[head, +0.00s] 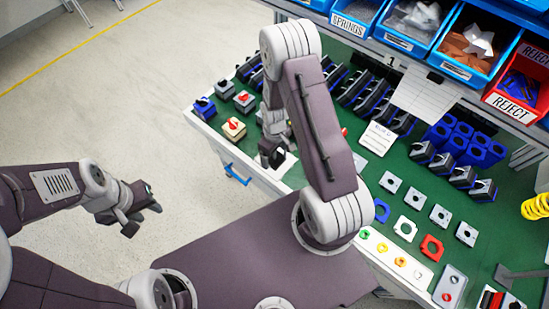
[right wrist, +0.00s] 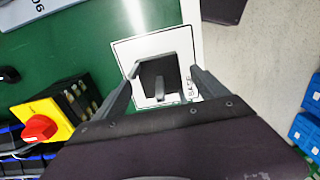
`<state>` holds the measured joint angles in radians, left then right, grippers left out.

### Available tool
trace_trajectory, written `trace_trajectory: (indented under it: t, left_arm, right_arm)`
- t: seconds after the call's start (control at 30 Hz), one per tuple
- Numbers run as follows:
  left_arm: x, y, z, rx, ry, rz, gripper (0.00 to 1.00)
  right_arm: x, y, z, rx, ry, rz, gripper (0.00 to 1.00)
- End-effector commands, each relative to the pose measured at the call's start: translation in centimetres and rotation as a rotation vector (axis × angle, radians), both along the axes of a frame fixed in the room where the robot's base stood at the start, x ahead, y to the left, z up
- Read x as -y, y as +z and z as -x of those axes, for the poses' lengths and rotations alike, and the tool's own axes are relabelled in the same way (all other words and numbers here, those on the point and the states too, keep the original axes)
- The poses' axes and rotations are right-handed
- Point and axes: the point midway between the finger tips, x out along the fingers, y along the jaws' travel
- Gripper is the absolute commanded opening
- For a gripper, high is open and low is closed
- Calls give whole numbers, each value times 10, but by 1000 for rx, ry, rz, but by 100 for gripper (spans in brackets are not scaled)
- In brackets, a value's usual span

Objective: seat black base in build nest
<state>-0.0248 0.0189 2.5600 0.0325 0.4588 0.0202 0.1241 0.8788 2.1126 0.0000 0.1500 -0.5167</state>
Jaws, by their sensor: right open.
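In the right wrist view a dark block, apparently the black base (right wrist: 158,82), lies between the two fingers of my right gripper (right wrist: 166,92). The fingers are spread, with a gap on each side of it. A white square plate (right wrist: 124,52) with a thin black outline and partly hidden lettering lies around and under the block; it looks like the build nest. I cannot tell whether the block sits fully down. In the head view my right gripper (head: 275,152) is over the table's left front edge and hides this spot. My left gripper (head: 140,212) hangs over the floor, away from the table.
A yellow switch with a red knob (right wrist: 42,126) stands close to the left of the right gripper. The green table (head: 405,158) carries rows of black and blue parts. Blue bins (head: 410,22) and a red reject bin (head: 516,88) line the back.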

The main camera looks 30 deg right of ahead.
Motion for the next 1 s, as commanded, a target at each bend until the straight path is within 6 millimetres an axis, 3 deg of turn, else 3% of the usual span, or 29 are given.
trace_trajectory:
  t: [0.17,0.27,0.43,0.77,1.0]
  left_arm:
    - [0,0,0,0,0,0,36]
    - [0,0,0,0,0,0,36]
    - [0,0,0,0,0,0,36]
    - [0,8,0,0,0,0,36]
    - [0,43,0,0,0,0,36]
  right_arm:
    - [0,-1,0,0,0,0,84]
    - [0,-1,0,0,0,0,61]
    - [0,0,0,0,0,0,14]
    - [0,8,0,0,0,0,14]
    - [0,48,0,1,0,0,14]
